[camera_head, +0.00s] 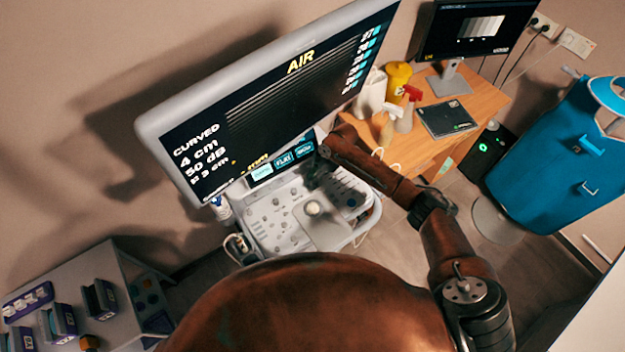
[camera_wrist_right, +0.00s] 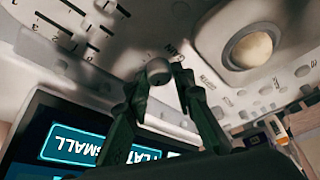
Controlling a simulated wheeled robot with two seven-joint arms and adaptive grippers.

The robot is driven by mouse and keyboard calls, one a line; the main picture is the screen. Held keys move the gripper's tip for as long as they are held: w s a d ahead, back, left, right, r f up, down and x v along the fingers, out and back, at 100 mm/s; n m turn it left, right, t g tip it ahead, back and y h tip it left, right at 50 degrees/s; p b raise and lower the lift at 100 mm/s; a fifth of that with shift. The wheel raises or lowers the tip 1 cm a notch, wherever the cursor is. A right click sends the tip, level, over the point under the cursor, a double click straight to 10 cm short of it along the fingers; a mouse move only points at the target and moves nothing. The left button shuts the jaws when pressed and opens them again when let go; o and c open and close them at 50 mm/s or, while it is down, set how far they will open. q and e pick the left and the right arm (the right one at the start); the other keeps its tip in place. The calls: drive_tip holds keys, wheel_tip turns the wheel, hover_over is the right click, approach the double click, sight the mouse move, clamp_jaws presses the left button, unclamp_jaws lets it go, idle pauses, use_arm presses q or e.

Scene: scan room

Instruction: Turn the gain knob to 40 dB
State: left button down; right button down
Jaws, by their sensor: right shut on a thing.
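The ultrasound console (camera_head: 275,225) carries a panel of knobs, sliders and a pale trackball (camera_head: 313,208). Its large tilted monitor (camera_head: 270,95) reads CURVED, 4 cm, 50 dB and AIR. My right gripper (camera_head: 313,178) reaches down from the right onto the top of the panel, hiding the knob there. In the wrist view, its two dark fingers (camera_wrist_right: 160,90) are shut around the small round grey gain knob (camera_wrist_right: 158,70). My left gripper is not in view.
A small touch screen (camera_head: 283,160) stands just behind the panel, close to my fingers. A wooden desk (camera_head: 470,105) with bottles (camera_head: 404,118) and a second monitor stands at right. A cart (camera_head: 95,285) with boxes is at lower left.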

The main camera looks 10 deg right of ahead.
drive_tip(key=shift+n+g+b, duration=0.7)
drive_tip(key=shift+n+b, duration=0.9)
drive_tip(key=shift+n, duration=0.2)
drive_tip(key=c, duration=1.7)
unclamp_jaws()
drive_tip(key=shift+o, duration=0.2)
drive_tip(key=shift+w+d+r, duration=0.1)
drive_tip(key=shift+r, duration=0.15)
drive_tip(key=v, duration=0.7)
